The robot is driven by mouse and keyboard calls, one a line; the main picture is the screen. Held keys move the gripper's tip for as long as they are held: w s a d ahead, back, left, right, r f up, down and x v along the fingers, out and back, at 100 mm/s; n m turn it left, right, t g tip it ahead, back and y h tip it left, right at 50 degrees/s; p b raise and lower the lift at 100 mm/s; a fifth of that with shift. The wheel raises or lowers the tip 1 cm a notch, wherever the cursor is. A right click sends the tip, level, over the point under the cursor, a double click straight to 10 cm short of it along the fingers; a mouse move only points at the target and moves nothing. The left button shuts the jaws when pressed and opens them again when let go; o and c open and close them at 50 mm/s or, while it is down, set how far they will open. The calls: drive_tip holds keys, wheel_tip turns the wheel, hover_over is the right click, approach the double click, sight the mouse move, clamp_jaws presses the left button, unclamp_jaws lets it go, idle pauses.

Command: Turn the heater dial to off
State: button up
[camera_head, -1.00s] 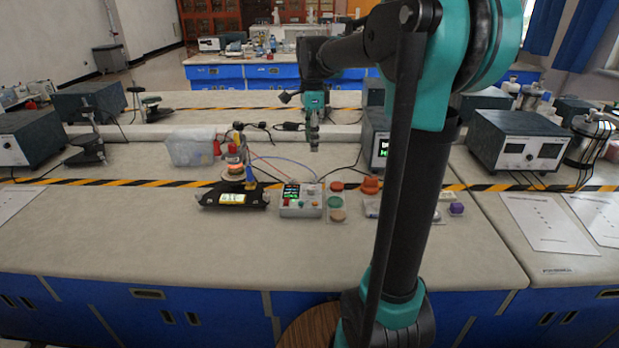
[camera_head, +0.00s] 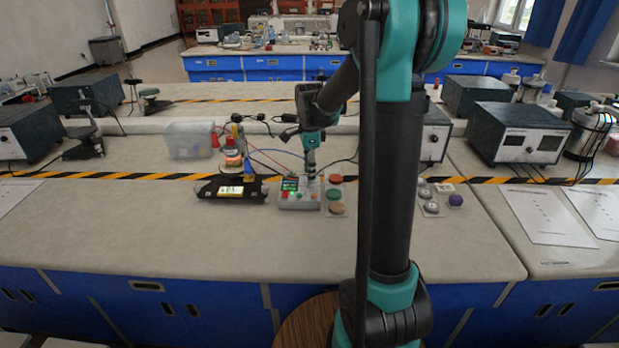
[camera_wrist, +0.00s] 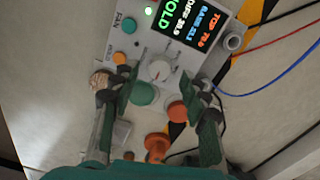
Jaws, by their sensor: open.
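The heater dial (camera_wrist: 160,70) is a pale round knob with a pointer mark on the control box's light panel. In the wrist view it lies between my gripper's (camera_wrist: 164,92) two fingers, near the tips. The fingers are open and I see no clear contact. The control box (camera_head: 299,203) sits on the bench, and my gripper (camera_head: 312,176) points down over its back right part. The box's screen (camera_wrist: 198,38) is lit and reads HOLD with temperature lines. In the head view the dial is hidden or too small to tell.
Red and blue wires (camera_wrist: 265,88) run off the box. The bench front is clear.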

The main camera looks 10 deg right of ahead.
drive_tip(key=shift+f, duration=1.25)
drive_tip(key=shift+c, duration=0.4)
clamp_jaws()
